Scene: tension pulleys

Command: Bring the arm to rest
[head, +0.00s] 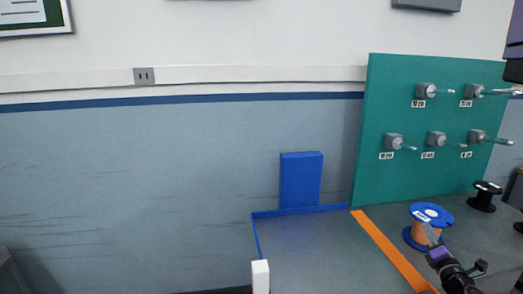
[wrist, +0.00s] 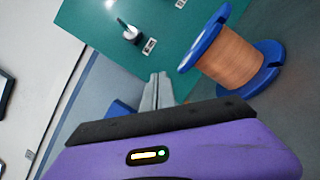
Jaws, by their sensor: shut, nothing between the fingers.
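My gripper (head: 430,232) is at the lower right of the head view, its purple body just below the fingers. In the wrist view its two grey fingers (wrist: 157,91) are together, with nothing between them. A spool of copper-coloured wire with blue flanges (head: 431,213) stands upright on the table behind the gripper in the head view. The fingers overlap part of it there. In the wrist view the spool (wrist: 230,57) is to the right of the fingers, with a visible gap. The lower part of my arm runs out of the head view.
A green board (head: 395,175) with several grey pegs stands at the table's right rear. A black spool (head: 484,196) stands near it. An orange strip (head: 392,250) crosses the grey table (head: 310,245). A blue upright block (head: 301,180) stands at the back; the table's left area is clear.

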